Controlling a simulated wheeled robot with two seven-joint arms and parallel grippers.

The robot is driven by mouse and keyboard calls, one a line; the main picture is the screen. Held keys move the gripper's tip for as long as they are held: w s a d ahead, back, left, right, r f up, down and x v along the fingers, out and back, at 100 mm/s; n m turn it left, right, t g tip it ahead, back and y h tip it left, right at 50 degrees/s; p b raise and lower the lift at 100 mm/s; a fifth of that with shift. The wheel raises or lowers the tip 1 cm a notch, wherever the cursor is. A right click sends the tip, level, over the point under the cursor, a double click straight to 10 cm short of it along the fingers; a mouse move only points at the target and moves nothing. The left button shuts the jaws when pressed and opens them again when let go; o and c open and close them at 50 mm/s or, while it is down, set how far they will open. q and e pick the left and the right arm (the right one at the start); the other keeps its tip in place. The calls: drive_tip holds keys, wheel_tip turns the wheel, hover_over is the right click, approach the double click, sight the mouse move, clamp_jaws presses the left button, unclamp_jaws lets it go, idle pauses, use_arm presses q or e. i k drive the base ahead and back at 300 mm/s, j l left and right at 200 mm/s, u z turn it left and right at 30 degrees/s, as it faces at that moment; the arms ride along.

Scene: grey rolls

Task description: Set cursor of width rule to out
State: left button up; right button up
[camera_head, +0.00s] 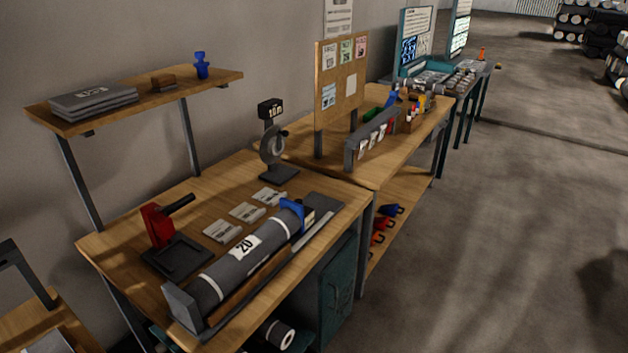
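A long dark fixture, which looks like the width rule (278,266), lies along the front of the nearest wooden table. A grey roll (225,278) with a white "20" label rests on it. A blue piece (293,209), which may be the cursor, sits at the roll's far right end, with a small dark and yellowish block beside it. A grey end plate (180,305) stands at the near left end. I cannot read any scale marks or the word "out". Neither of my grippers shows in the view.
The nearest table (120,232) also carries a red tool (156,225) on a dark base, several grey cards (246,212) and a dark gauge stand (272,145). A shelf (145,92) overhangs its back. Open floor (470,240) lies to the right.

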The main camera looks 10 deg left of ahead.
sight(306, 214)
drive_tip(key=i+l, duration=0.4)
drive_tip(key=i, duration=0.15)
drive_tip(key=i+l+u, duration=0.1)
drive_tip(key=i+l, duration=0.3)
drive_tip(key=i, duration=0.1)
